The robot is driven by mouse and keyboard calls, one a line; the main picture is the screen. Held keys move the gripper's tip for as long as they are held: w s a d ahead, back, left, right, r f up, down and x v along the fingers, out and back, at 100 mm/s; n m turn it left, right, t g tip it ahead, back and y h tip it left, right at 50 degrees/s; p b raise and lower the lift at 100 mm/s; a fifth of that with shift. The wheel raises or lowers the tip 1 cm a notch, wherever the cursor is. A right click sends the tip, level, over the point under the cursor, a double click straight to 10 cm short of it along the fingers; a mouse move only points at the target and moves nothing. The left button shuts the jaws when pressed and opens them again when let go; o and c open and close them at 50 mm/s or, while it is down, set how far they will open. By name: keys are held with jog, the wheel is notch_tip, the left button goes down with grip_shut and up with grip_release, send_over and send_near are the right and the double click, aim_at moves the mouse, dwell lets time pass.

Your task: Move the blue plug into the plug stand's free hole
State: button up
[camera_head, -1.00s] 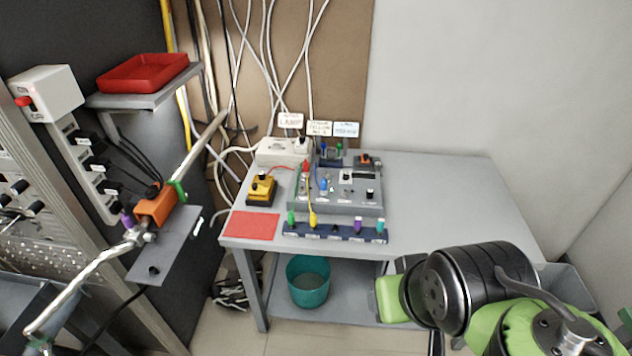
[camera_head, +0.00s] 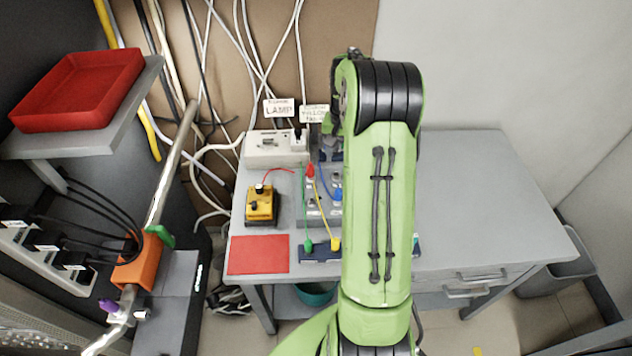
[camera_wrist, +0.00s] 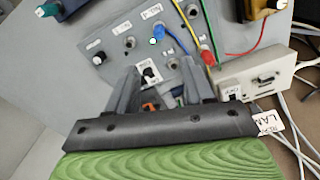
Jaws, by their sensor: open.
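In the wrist view, the blue plug (camera_wrist: 158,33) sits on the grey panel (camera_wrist: 128,37), with a blue cable running from it. In the head view, the blue plug (camera_head: 337,194) shows just left of my arm. The dark blue plug stand (camera_head: 317,257) lies along the table's front edge, holding a green plug (camera_head: 308,246) and a yellow plug (camera_head: 335,244). My arm hides much of the stand, including its free hole. My gripper (camera_wrist: 159,67) is open and empty over the panel's back part, with the blue plug beyond its fingertips. The head view does not show its fingers.
A red plug (camera_wrist: 207,54) and cables stand near my fingers. A white socket box (camera_wrist: 254,86) and a yellow box (camera_head: 261,204) are beside the panel. A red mat (camera_head: 258,255) lies front left. The table's right side (camera_head: 480,200) is clear.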

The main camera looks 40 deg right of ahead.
aim_at(339, 190)
jog(key=f, duration=0.3)
jog(key=f+b, duration=0.1)
jog(key=f, duration=0.6)
jog(key=shift+s+f, duration=0.1)
jog(key=shift+s, duration=0.2)
notch_tip(339, 190, down, 5)
jog(key=shift+w+a+b, duration=0.1)
jog(key=shift+b, duration=0.2)
grip_shut()
